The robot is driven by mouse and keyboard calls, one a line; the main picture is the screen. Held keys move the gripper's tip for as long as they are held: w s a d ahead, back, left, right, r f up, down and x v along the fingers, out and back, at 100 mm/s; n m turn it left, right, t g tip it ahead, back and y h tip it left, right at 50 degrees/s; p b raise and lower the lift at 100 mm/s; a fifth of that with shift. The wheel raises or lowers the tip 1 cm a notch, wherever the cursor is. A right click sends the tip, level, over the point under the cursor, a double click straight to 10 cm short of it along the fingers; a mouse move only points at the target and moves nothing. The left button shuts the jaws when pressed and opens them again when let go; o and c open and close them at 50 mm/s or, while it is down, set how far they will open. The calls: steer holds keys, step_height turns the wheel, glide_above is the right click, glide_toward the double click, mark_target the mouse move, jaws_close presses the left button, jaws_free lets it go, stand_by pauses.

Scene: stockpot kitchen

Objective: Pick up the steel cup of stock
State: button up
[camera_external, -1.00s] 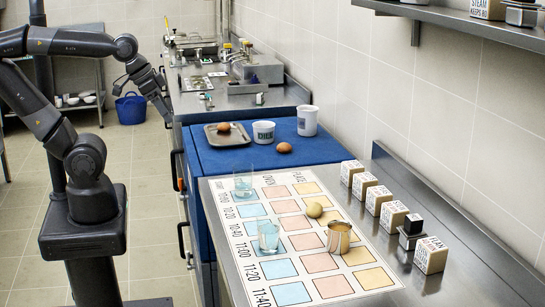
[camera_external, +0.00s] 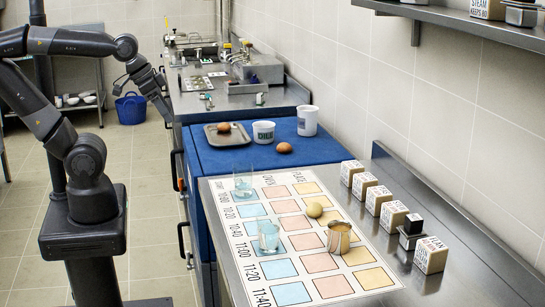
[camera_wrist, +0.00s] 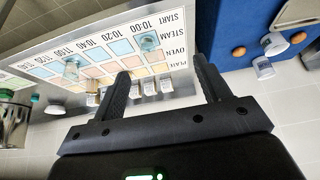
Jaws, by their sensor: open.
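The steel cup (camera_external: 339,238) stands upright on the printed chart (camera_external: 236,245) on the steel counter, near a yellow square in the external view. I cannot make out its contents or pick it out clearly in the wrist view. My gripper (camera_external: 163,108) is far from it, up and to the left in the external view, beside the left edge of the counters. In the wrist view my gripper (camera_wrist: 161,72) has its two black fingers wide apart with nothing held between them. The chart also shows beyond the fingers in the wrist view.
Glasses of bluish liquid (camera_external: 268,236) (camera_external: 243,185) and a round yellowish item (camera_external: 314,210) stand on the chart near the cup. Lettered blocks (camera_external: 379,200) line the right side. The blue top (camera_external: 330,152) holds a tray (camera_external: 226,134), white tubs (camera_external: 264,132) and eggs (camera_external: 284,147).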

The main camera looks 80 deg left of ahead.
stand_by(0.4)
steer(key=shift+o, duration=1)
